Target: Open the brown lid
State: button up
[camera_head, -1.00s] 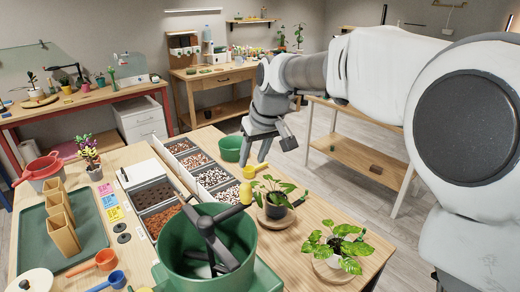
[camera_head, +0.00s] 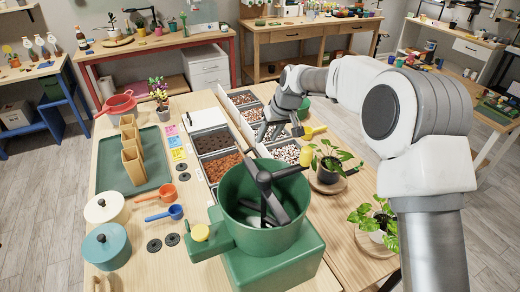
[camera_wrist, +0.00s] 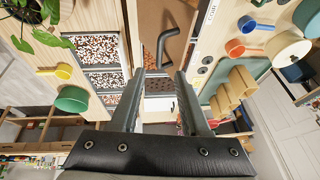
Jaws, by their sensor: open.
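In the wrist view, a brown panel (camera_wrist: 154,24) with a dark bent handle (camera_wrist: 166,47) lies just ahead of my fingertips; it looks like the brown lid among the bins. In the head view I cannot make this lid out clearly. My gripper (camera_wrist: 159,74) is open and empty, its two fingers apart, with the handle's lower end near the gap between the tips. I cannot tell the height between them. In the head view my gripper (camera_head: 280,128) hangs over the bin rows.
A green mixer pot (camera_head: 262,215) stands in front of the bins. A potted plant (camera_head: 330,165) and a yellow scoop (camera_head: 311,132) lie to the right. A green tray (camera_head: 150,182) with wooden holders is at the left. Gravel bins (camera_wrist: 95,48) adjoin the brown panel.

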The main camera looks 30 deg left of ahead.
aim_at(258, 154)
jog(key=p+x, duration=0.1)
jog(key=x, duration=0.8)
jog(key=shift+f, duration=0.1)
grip_shut()
dwell(1.2)
